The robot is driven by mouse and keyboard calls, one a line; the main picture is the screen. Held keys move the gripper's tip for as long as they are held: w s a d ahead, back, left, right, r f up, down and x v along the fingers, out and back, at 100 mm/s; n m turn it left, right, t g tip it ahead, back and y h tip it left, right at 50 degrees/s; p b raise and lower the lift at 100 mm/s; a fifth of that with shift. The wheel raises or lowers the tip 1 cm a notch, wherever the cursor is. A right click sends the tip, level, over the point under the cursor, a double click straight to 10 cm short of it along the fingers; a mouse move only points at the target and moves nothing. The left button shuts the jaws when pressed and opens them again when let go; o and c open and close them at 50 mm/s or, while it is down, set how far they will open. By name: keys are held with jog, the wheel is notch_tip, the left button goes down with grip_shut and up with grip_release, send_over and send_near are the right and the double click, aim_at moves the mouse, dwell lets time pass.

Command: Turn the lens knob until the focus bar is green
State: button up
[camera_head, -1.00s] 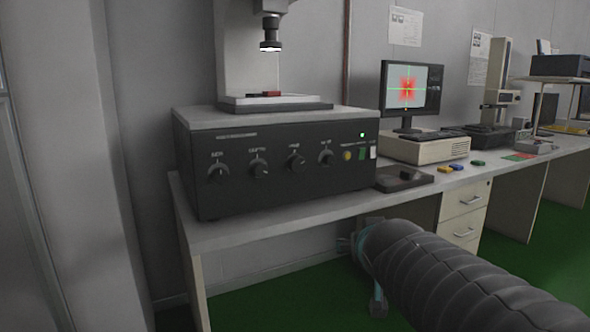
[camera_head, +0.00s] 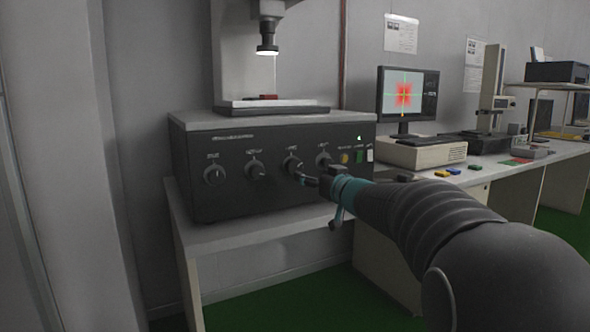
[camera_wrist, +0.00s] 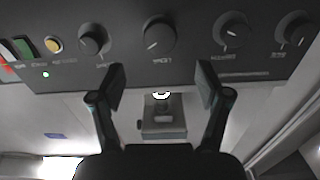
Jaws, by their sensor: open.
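The black control box (camera_head: 240,200) has a row of dark round knobs with white pointer marks; their labels are too blurred to read. My gripper (camera_head: 308,181) is just in front of the third knob from the left (camera_head: 291,166) in the head view. In the wrist view my gripper (camera_wrist: 162,84) is open and empty, its fingers apart below the centre knob (camera_wrist: 160,36) and not around it. The monitor (camera_head: 407,95) shows a blurred red pattern with green crosshairs and a small yellow mark at the bottom. I cannot make out a green focus bar.
A microscope column with a lit lens (camera_head: 267,49) stands on the box. Yellow and green buttons (camera_head: 345,158) and a white switch lie right of the knobs. Beside the box are a beige unit (camera_head: 425,152) and small coloured blocks (camera_head: 445,172) on the bench.

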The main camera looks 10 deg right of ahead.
aim_at(296, 168)
jog(key=x, duration=1)
jog(key=shift+c, duration=0.2)
jog(key=shift+s, duration=0.1)
jog(key=c, duration=1.1)
